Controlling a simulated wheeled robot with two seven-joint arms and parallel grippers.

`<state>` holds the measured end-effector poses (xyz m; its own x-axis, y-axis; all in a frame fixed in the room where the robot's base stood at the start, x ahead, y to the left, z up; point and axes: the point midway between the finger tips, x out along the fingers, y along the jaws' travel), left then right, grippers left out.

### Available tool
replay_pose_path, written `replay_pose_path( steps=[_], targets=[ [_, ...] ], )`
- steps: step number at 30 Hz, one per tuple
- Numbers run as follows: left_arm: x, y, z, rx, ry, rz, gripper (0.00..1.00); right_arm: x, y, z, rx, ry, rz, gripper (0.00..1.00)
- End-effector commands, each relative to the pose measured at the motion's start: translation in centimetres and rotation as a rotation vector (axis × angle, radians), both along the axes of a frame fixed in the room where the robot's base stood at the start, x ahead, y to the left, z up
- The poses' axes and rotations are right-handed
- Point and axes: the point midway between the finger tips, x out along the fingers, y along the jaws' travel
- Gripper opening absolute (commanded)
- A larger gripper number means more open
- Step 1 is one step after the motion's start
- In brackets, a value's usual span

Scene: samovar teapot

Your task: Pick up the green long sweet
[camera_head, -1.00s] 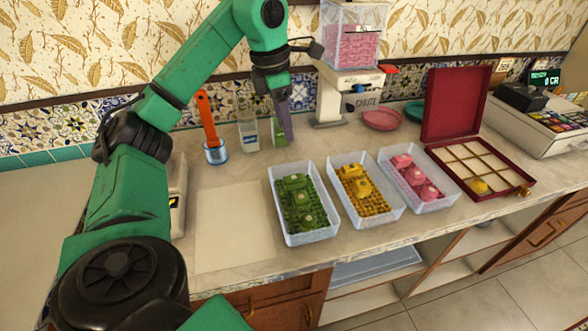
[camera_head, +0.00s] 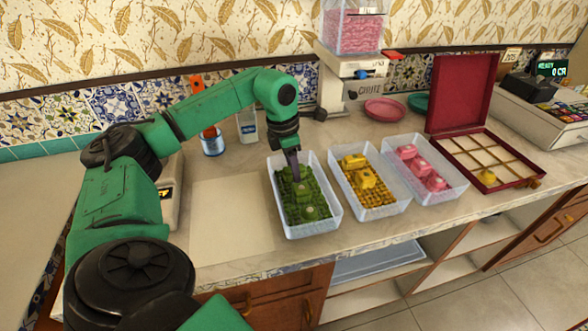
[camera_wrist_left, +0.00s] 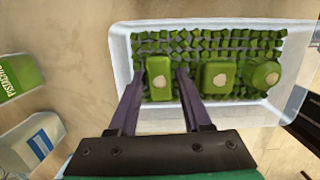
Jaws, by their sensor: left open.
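The green long sweet (camera_wrist_left: 158,80) lies at the left end of the green tray in the left wrist view, a rounded oblong block with a pale oval on top. My left gripper (camera_head: 295,174) is open over the back part of this tray in the head view. In the wrist view its two purple fingers stand either side of the long sweet. I cannot tell whether they touch it. In the head view the gripper largely hides the long sweet. A squarer green sweet (camera_wrist_left: 218,78) and a round green sweet (camera_wrist_left: 262,75) lie to its right. My right gripper is not in view.
The clear tray (camera_head: 334,212) holds small green cubes around the sweets. A yellow tray (camera_head: 402,207) and a pink tray (camera_head: 456,189) stand to its right. A red partitioned box (camera_head: 462,94) is further right. A green-labelled pistachio container (camera_wrist_left: 15,78) stands behind.

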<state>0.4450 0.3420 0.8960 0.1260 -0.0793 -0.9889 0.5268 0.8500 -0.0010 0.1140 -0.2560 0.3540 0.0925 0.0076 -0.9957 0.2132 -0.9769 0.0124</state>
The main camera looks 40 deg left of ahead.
Motion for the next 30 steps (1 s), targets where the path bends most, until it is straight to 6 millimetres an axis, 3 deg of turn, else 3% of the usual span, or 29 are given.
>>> replay_pose_path(
  steps=[4, 5, 8, 9, 17, 23, 26, 30],
  targets=[
    [0.0, 0.0, 0.0, 0.000, -0.001, 0.000, 0.49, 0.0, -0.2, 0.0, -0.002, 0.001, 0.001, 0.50],
    [0.0, 0.0, 0.0, 0.000, -0.001, 0.000, 0.41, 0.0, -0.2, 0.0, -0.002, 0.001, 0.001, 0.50],
    [0.0, 0.0, 0.0, 0.000, -0.001, 0.000, 0.03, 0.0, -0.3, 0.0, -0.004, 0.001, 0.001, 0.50],
    [0.0, 0.0, 0.0, 0.000, -0.001, 0.000, 0.00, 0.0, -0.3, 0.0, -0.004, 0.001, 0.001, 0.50],
    [0.0, 0.0, 0.1, 0.000, -0.001, 0.001, 0.00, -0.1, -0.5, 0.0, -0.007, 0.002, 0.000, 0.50],
    [0.1, 0.0, 1.8, -0.001, -0.005, 0.001, 0.00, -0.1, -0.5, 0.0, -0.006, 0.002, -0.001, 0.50],
    [0.2, 0.0, 4.1, -0.002, -0.008, 0.001, 0.00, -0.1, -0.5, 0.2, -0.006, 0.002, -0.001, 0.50],
    [0.2, -0.1, 9.3, -0.003, -0.010, -0.001, 0.00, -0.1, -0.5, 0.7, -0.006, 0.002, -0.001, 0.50]
  ],
)
